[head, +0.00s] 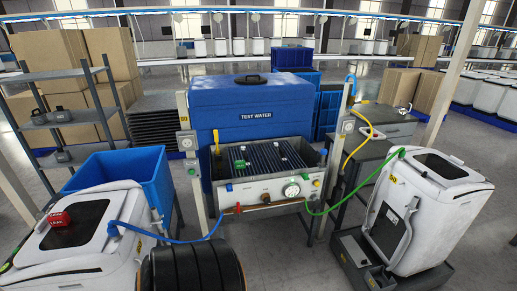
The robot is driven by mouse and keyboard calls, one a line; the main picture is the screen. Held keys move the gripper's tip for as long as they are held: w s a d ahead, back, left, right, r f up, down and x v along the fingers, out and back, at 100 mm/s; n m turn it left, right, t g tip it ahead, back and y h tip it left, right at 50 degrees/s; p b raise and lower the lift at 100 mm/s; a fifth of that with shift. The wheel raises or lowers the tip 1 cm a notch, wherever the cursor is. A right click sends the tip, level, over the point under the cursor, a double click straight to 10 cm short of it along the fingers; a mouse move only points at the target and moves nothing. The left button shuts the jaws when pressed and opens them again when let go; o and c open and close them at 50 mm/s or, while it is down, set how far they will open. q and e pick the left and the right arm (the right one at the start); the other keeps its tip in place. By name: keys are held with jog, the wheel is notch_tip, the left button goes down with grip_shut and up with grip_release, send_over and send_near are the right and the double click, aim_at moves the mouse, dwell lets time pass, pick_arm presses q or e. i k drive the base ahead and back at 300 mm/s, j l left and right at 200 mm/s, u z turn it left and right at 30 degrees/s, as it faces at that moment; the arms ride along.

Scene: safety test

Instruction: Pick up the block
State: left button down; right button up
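A small red block-like object (60,219) with pale markings sits on the dark top panel of the white machine (85,254) at the lower left. I cannot tell for sure which of these is the block. Neither of my grippers shows in the head view.
The test bench (262,193) stands in the middle before a blue tank (250,108). A second white machine (428,215) stands at the right. Blue, green and yellow hoses run around the bench. A ribbed black cylinder (190,268) fills the bottom left-centre.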

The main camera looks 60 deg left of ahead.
aim_at(240, 164)
jog(key=i+j+u, duration=0.1)
jog(key=i+u, duration=0.15)
jog(key=u, duration=0.15)
jog(key=i+u, duration=0.25)
jog(key=u, duration=0.2)
jog(key=i+u, duration=0.2)
jog(key=u, duration=0.2)
jog(key=i+l+u, duration=0.2)
jog(key=u, duration=0.2)
